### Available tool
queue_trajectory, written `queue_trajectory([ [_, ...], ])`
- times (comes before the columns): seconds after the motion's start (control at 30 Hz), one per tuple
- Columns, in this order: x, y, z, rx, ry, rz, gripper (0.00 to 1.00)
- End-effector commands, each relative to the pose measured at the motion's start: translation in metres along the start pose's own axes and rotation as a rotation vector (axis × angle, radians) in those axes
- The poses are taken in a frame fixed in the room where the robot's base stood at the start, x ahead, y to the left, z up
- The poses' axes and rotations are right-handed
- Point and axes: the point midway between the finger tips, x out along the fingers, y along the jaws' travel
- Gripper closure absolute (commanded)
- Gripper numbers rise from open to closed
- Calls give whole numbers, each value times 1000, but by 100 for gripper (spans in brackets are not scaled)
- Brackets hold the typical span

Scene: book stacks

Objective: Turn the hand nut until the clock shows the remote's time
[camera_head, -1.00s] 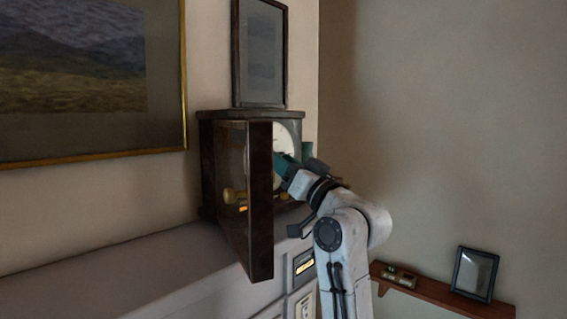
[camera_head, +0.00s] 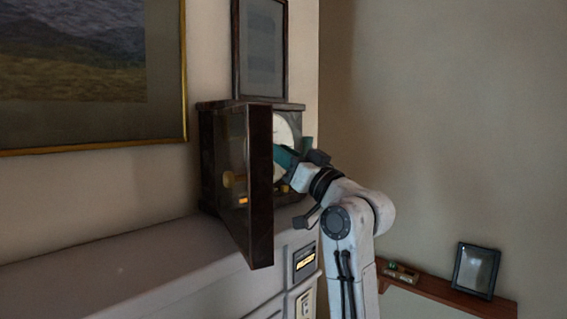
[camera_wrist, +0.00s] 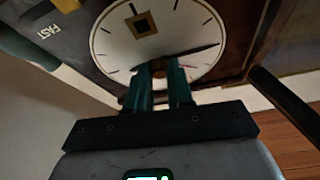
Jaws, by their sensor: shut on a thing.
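The clock (camera_head: 208,150) is a dark wooden case with its glazed door (camera_head: 260,190) swung open toward me. Its white dial (camera_head: 282,132) shows past the door edge, partly hidden by my gripper. In the wrist view the white dial (camera_wrist: 115,45) has black marks and a dark square hole; a thin dark hand (camera_wrist: 198,50) points right from the centre. My gripper (camera_wrist: 160,75), with teal fingers, is shut on the small brassy hand nut (camera_wrist: 158,69) at the dial's centre. The fingers hide the dial's lower part. I cannot read the full time.
A wooden shelf (camera_head: 440,290) at lower right holds a small green-lit item (camera_head: 400,271) and a dark frame (camera_head: 474,270). Another frame (camera_head: 260,50) stands on the clock. The open door stands left of my arm.

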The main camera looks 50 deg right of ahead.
Motion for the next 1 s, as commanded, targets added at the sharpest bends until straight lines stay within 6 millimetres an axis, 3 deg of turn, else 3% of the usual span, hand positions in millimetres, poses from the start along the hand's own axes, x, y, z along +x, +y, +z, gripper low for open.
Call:
queue_trajectory([
  [1.0, 0, 7, -1, -780, 1, -321, 100],
])
